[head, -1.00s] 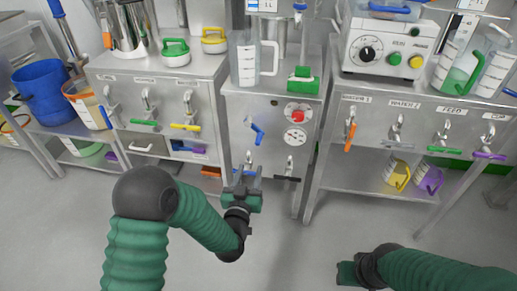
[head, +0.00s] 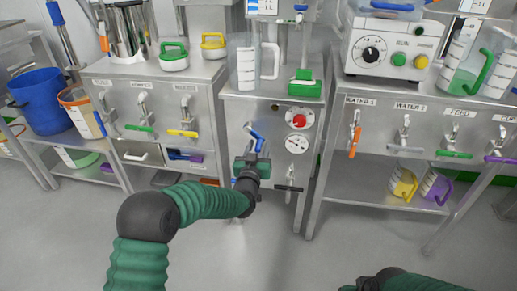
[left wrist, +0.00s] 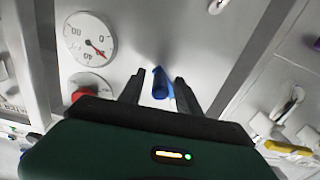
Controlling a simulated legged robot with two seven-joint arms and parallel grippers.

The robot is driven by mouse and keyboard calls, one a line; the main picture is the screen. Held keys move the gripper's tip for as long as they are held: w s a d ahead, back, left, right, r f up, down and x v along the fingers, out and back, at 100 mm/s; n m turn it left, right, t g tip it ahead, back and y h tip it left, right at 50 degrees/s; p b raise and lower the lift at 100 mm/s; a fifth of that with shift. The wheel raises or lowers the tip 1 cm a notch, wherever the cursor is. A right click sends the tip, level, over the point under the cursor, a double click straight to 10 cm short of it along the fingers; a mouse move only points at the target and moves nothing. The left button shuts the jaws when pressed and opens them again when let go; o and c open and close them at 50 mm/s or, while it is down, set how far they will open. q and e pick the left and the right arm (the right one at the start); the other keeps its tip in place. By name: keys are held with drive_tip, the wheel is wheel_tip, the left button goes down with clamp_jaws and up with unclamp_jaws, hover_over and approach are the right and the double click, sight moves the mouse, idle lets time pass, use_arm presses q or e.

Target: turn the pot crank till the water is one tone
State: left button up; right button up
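The pot crank appears to be the blue handle (head: 254,137) on the front of the middle steel cabinet, left of a red knob and a round gauge. My left gripper (head: 255,160) is right in front of it. In the left wrist view the blue handle (left wrist: 161,84) lies between the two dark fingers of the left gripper (left wrist: 160,92), with gaps on both sides, so the gripper is open around it. My right arm shows at the bottom edge of the head view, and its fingers are out of frame. The water inside the pot cannot be seen.
The red knob (head: 299,119) and the gauge (head: 297,145) are close on the right. A black-handled valve (head: 289,187) is below them. A clear jug (head: 245,62) and a green block (head: 305,84) stand on the cabinet. Steel benches with coloured taps flank it; the floor in front is clear.

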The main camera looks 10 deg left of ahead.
use_arm(q)
clamp_jaws()
idle(1.2)
